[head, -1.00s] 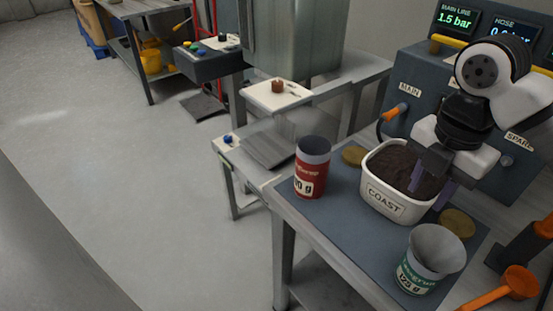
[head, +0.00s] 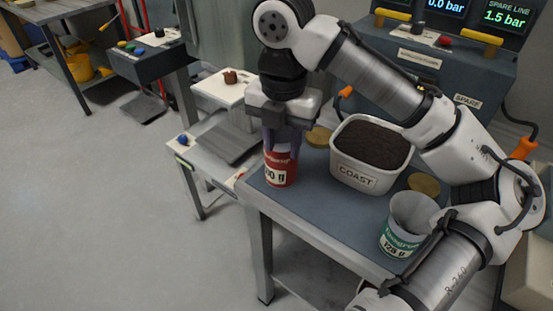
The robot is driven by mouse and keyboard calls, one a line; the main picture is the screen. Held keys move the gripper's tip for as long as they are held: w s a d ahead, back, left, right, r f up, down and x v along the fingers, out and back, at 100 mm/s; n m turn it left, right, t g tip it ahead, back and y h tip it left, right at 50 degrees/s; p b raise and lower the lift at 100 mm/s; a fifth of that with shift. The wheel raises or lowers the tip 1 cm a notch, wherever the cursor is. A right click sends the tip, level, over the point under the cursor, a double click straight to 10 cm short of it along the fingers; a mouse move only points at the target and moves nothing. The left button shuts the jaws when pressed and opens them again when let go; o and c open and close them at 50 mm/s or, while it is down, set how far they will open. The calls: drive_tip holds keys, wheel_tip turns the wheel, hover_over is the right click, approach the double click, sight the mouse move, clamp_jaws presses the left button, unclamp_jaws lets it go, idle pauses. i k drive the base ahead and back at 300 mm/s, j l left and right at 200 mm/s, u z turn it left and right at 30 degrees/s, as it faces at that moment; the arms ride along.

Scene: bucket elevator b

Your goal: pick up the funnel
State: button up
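A grey flared piece that looks like the funnel (head: 413,210) sits in the top of a green-labelled can (head: 398,243) at the front right of the blue-topped bench. My forearm passes close beside it and covers part of the can's right side. My gripper (head: 283,148) points down at the red can (head: 281,172) on the bench's left side, with its purple fingers at the can's top. The gripper hides the can's rim. I cannot tell whether the fingers grip it. My gripper is well to the left of the funnel.
A white COAST tub (head: 354,178) of dark material stands mid-bench between the cans. Round tan lids (head: 424,184) lie nearby.

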sight(412, 210)
drive_tip(key=j+z, duration=0.35)
drive_tip(key=k+j+z, duration=0.1)
drive_tip(key=j+z, duration=0.25)
